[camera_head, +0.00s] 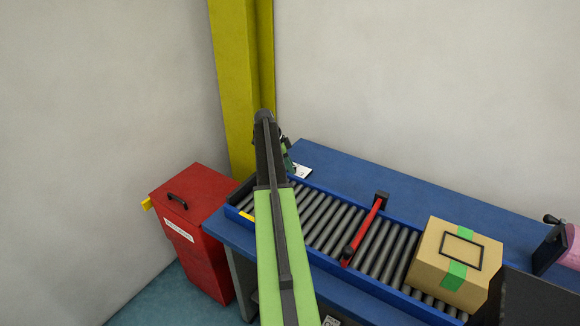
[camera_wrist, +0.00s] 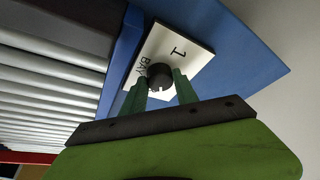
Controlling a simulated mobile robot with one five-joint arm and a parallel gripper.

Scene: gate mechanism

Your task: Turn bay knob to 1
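The bay knob (camera_wrist: 160,76) is small, round and dark, on a white plate (camera_wrist: 184,40) marked "1" and "BAY" in the wrist view. A small pale mark shows on the knob's near side; its exact setting is hard to read. My gripper (camera_wrist: 160,78) has its two green fingers apart, one at each side of the knob. Whether they press on it or only stand beside it cannot be told. In the head view my gripper (camera_head: 288,160) is mostly hidden behind my arm, and the plate (camera_head: 302,170) shows just right of it.
The blue conveyor table (camera_head: 340,170) carries grey rollers (camera_head: 318,217), a red gate bar (camera_head: 364,230) and a cardboard box (camera_head: 446,262) with green tape. A red bin (camera_head: 195,225) stands left. A yellow post (camera_head: 236,90) rises behind my arm.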

